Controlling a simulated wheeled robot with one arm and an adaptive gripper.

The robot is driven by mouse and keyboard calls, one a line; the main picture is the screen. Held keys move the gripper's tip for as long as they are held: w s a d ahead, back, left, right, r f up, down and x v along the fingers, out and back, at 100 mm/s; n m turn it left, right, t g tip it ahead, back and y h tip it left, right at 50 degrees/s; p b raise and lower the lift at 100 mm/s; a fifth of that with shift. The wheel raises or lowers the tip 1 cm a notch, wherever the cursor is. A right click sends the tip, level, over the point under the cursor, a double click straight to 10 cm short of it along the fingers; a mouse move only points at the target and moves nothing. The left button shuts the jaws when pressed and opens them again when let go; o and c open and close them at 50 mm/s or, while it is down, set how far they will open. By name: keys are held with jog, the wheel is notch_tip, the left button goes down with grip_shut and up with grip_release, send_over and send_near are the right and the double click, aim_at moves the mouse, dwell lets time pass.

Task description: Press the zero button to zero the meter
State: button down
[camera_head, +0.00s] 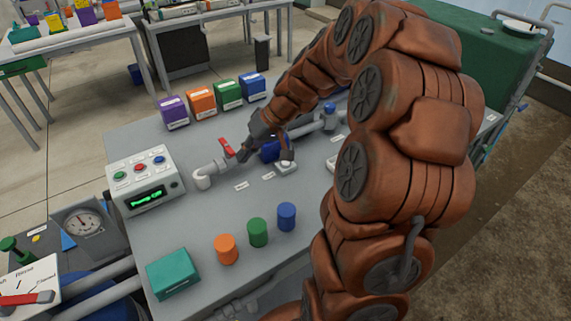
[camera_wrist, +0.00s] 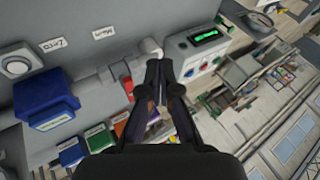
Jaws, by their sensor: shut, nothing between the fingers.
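A small pale button unit (camera_head: 286,167) stands on the grey skid top, just right of a small white label (camera_head: 268,175). In the wrist view a round white button (camera_wrist: 16,66) is at the far left, beside a label that seems to read "Zero" (camera_wrist: 52,45), upside down. My gripper (camera_head: 244,154) is shut and empty, left of the button and close to the red-handled valve. In the wrist view its fingertips (camera_wrist: 155,68) are together, well right of the button.
A control box (camera_head: 145,181) with coloured buttons and a green display is at left. The red valve handle (camera_head: 226,146) and white pipe are beside my gripper. Coloured boxes line the back; orange, green and blue cylinders (camera_head: 258,232) stand in front. My arm covers the right.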

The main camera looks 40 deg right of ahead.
jog(key=w+d+f+m+t, duration=0.1)
jog(key=w+d+f+t, duration=0.1)
jog(key=d, duration=0.6)
jog(key=w+d+f+m+t+h, duration=0.1)
jog(key=w+d+f, duration=0.2)
jog(key=d, duration=0.6)
jog(key=shift+w+d+t, duration=0.3)
jog(key=shift+t, duration=0.1)
jog(key=b, duration=0.3)
send_over(288, 163)
notch_tip(288, 163, down, 8)
jog(key=shift+w+r, duration=0.15)
jog(key=shift+r, duration=0.1)
jog(key=shift+f+b, duration=0.35)
jog(key=shift+f, duration=0.25)
jog(key=shift+f+b, duration=0.8)
jog(key=shift+b, duration=0.45)
dwell(0.4)
jog(key=shift+r, duration=0.1)
dwell(0.3)
jog(key=shift+r, duration=0.7)
